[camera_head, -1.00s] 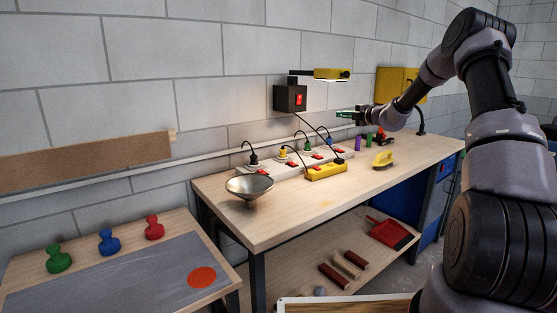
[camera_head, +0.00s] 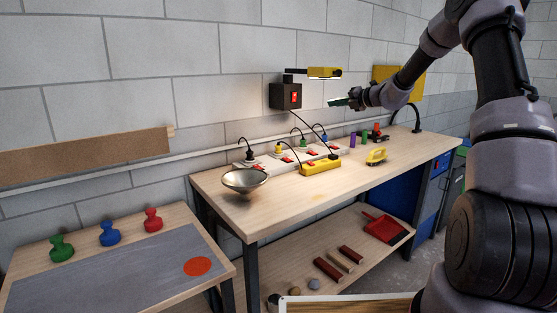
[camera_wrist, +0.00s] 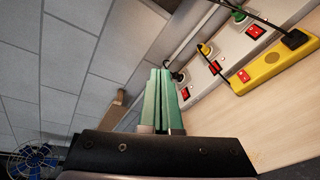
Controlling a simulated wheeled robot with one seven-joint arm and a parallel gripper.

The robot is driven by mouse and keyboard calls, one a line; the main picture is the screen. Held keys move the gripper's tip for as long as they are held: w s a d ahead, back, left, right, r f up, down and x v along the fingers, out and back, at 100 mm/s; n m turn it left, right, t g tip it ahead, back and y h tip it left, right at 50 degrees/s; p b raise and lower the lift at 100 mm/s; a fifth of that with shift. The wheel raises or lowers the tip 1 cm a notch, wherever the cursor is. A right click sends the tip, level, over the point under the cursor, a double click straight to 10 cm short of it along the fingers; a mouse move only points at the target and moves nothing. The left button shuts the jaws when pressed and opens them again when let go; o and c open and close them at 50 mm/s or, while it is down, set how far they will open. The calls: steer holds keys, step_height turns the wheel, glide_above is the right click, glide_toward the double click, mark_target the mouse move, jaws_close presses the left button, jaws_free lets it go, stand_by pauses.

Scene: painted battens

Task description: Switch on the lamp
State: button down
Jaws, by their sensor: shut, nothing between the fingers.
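A yellow lamp head (camera_head: 325,73) sits on the wall above a dark box (camera_head: 276,96) with a red rocker switch (camera_head: 294,97) on its front. I cannot tell whether the lamp is lit. My gripper (camera_head: 332,103), with green fingers, is shut and empty in the air to the right of the box, apart from it and below the lamp head. In the wrist view the shut green fingers (camera_wrist: 164,75) show in the middle. The lamp and its box are out of the wrist view.
Below are a white power strip (camera_head: 270,160) and a yellow power strip (camera_head: 321,167) with red switches and plugs on the workbench (camera_head: 290,205). A metal bowl (camera_head: 245,180) stands near its left end. A yellow tool-like thing (camera_head: 376,156) lies to the right.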

steer(key=s+a+r+n+g+h, duration=0.1)
steer(key=s+a+r+n, duration=0.15)
steer(key=s+n, duration=0.45)
steer(key=s+a+r+n+g+h, duration=0.1)
steer(key=s+r+n+g, duration=0.1)
steer(key=s+r+n, duration=0.5)
steer(key=s+a+f+n+g+h, duration=0.15)
steer(key=s+n, duration=0.35)
steer(key=s, duration=0.6)
steer(key=s+d+n+h, duration=0.2)
steer(key=s+d+n, duration=0.2)
steer(key=s+n, duration=0.4)
steer(key=s+d+n+h, duration=0.3)
steer(key=s+n, duration=0.5)
steer(key=s, duration=0.9)
steer(key=shift+d+f+n+t, duration=0.35)
steer(key=shift+d+t, duration=0.1)
steer(key=shift+d, duration=0.2)
